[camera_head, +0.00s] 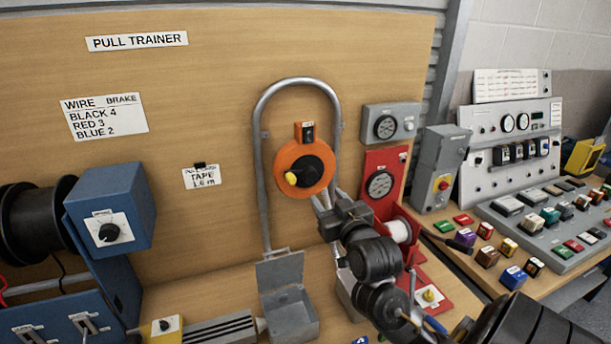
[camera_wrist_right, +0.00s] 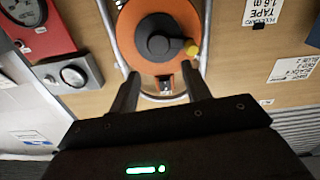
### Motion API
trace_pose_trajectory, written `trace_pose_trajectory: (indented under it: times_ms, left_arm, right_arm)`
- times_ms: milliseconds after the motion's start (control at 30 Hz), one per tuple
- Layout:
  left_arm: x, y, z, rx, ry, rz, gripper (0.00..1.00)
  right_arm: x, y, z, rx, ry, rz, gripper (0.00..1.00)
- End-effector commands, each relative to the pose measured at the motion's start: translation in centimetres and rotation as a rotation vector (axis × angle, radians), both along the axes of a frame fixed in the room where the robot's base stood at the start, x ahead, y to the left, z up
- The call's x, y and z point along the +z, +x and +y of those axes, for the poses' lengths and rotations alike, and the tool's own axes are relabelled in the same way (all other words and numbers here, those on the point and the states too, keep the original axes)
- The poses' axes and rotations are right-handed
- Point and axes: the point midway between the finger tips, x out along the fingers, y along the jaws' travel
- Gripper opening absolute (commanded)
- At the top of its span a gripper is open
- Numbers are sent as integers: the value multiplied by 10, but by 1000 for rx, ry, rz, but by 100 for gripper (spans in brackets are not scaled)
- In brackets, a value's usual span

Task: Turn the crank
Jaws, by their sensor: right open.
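The crank is a black hub and arm (camera_head: 306,173) with a yellow knob (camera_head: 291,178) on an orange disc (camera_head: 292,159) mounted on the wooden board. In the head view the knob is at the disc's left. The right wrist view shows the disc (camera_wrist_right: 150,22) and the knob (camera_wrist_right: 192,48) upside down, with the knob at the right. My right gripper (camera_head: 318,200) comes in from the lower right, just below and right of the disc. In the wrist view its two fingers (camera_wrist_right: 162,85) are apart with nothing between them, short of the disc. My left gripper is not in view.
A grey bent conduit (camera_head: 262,130) arches around the disc down to an open grey box (camera_head: 290,310). A red gauge panel (camera_head: 380,160) stands close right of it. A blue box (camera_head: 120,205) and black spool are at left. Bare board lies left of the disc.

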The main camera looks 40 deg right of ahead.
Motion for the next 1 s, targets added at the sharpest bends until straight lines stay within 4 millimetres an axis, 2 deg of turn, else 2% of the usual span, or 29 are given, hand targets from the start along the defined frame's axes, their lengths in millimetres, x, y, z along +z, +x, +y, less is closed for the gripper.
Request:
trace_pose_trajectory:
  times_ms: [167, 267, 300, 400, 500, 600, 700, 1000]
  left_arm:
    - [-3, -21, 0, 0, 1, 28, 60]
    - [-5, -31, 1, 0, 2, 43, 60]
    - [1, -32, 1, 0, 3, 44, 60]
    - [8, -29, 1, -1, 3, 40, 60]
    - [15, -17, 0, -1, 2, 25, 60]
    - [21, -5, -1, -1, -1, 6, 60]
    - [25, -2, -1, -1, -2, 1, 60]
    - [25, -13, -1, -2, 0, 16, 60]
  right_arm:
    - [-1, 12, -4, 1, -4, 3, 48]
    - [-1, 28, -10, -1, -8, 3, 48]
    - [2, 35, -12, -1, -7, 4, 48]
    - [2, 53, -20, -2, -6, 6, 48]
    - [2, 70, -25, -2, -3, 6, 48]
    - [2, 84, -29, -2, -2, 5, 48]
    - [0, 94, -32, 0, -2, 5, 48]
    - [-2, 102, -35, 1, 0, 4, 48]
